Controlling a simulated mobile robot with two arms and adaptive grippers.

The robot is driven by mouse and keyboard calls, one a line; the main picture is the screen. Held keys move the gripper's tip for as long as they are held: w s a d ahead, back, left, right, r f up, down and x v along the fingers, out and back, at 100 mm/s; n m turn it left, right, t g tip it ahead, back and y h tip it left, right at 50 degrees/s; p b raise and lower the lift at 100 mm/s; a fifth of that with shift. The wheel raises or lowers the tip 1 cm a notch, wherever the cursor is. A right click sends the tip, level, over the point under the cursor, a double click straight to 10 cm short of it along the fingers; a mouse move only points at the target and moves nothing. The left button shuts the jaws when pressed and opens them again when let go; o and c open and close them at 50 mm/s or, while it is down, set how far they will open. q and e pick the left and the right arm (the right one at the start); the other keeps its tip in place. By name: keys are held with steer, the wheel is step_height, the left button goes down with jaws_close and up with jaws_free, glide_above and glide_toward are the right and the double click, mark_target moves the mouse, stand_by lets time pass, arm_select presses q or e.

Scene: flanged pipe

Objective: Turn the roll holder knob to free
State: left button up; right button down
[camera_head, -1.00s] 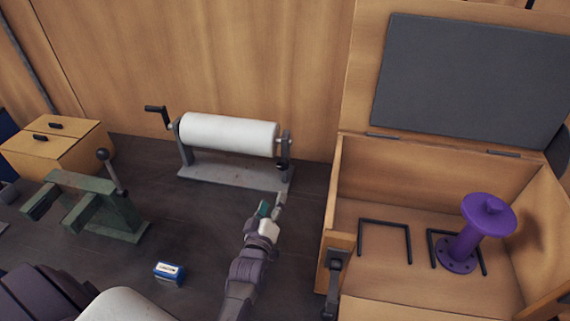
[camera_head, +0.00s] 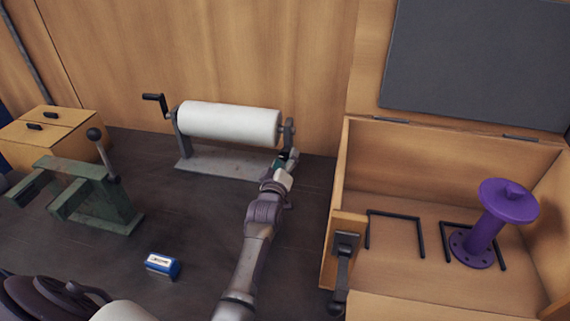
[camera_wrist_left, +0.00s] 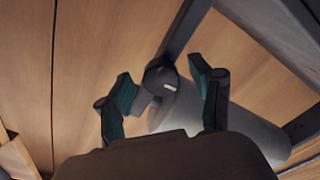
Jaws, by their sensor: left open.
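The roll holder (camera_head: 222,163) stands at the back of the dark bench with a white roll (camera_head: 230,122) on it and a crank at its left end. In the left wrist view the dark round knob (camera_wrist_left: 160,79) with a pale mark shows on the holder's upright, with the roll (camera_wrist_left: 240,135) behind it. My left gripper (camera_head: 287,160) is at the holder's right end. In the wrist view its green-padded fingers (camera_wrist_left: 165,98) are apart, one on each side of the knob. I cannot tell whether they touch it. In the head view the gripper hides the knob.
An open wooden box (camera_head: 340,200) with a purple flanged pipe (camera_head: 486,232) stands on the right. A green metal stand (camera_head: 95,200) with a lever is on the left. A small blue-and-white box (camera_head: 162,265) lies in front. Wooden drawers (camera_head: 75,135) stand far left.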

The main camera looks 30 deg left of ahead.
arm_select(q)
steer(key=c, duration=1.1)
steer(key=shift+c, duration=0.2)
steer(key=shift+m, duration=0.5)
steer(key=m+p, duration=0.1)
steer(key=m, duration=0.7)
steer(key=shift+s+a+f+m, duration=0.1)
steer(key=shift+a+m, duration=0.05)
steer(key=shift+m, duration=0.15)
steer(key=m, duration=0.4)
steer(key=shift+a, duration=0.1)
steer(key=shift+m+b, duration=0.4)
steer(key=shift+m, duration=1.8)
steer(key=o, duration=1.1)
